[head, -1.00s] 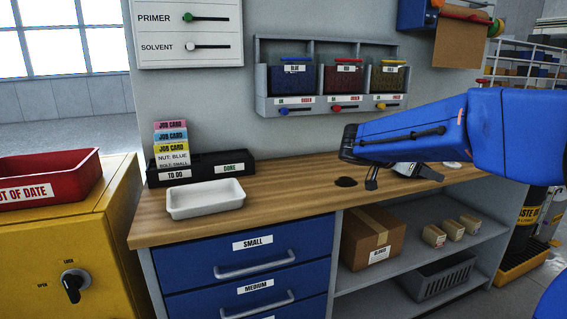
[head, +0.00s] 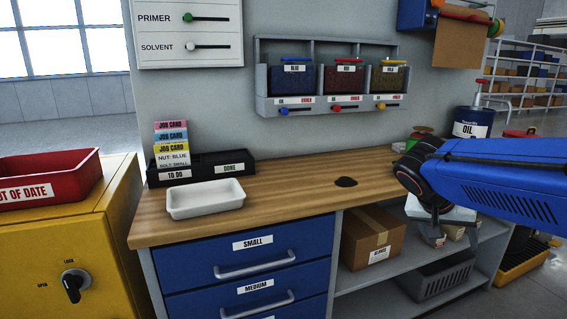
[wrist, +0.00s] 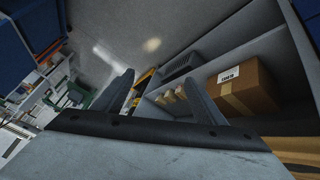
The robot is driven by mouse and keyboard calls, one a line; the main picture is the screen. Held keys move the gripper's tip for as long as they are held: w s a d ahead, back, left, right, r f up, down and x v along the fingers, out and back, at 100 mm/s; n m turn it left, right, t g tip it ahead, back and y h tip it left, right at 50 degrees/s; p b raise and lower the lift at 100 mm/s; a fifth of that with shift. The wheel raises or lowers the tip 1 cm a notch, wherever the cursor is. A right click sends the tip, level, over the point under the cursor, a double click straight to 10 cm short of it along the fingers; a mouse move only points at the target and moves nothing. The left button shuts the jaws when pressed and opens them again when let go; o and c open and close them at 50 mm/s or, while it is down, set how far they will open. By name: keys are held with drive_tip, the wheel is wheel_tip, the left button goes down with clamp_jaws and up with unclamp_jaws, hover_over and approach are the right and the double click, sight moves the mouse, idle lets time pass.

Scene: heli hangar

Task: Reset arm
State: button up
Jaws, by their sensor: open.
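My blue arm (head: 505,180) reaches in from the right in the head view, folded down at the right end of the wooden workbench (head: 290,192). My gripper (head: 436,222) hangs in front of the bench's right edge, partly hidden by my wrist. In the wrist view my gripper (wrist: 160,85) shows two dark fingers spread apart with nothing between them. A cardboard box (wrist: 240,88) on the shelf under the bench lies beyond the right finger there; the same box shows in the head view (head: 372,238).
A white tray (head: 205,199) and a black card holder (head: 200,168) stand on the bench's left. An oil can (head: 472,124) stands behind my arm. Blue, red and yellow bins hang in a wall rack (head: 330,104). A red tray (head: 48,180) sits on a yellow cabinet (head: 75,235).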

drive_tip(key=s+a+f+n+y, duration=0.3)
drive_tip(key=s+a+f, duration=0.1)
drive_tip(key=s, duration=0.4)
drive_tip(key=s+a+f+n+t+y, duration=0.1)
drive_tip(key=s+a+f+n+y, duration=0.2)
drive_tip(key=s+a+f+n, duration=0.1)
drive_tip(key=s+a+f, duration=0.1)
drive_tip(key=s+a, duration=0.1)
drive_tip(key=s, duration=0.1)
drive_tip(key=shift+s+f+n+t+y, duration=0.25)
drive_tip(key=shift+s+n+t+y, duration=0.05)
drive_tip(key=shift+s+y, duration=0.1)
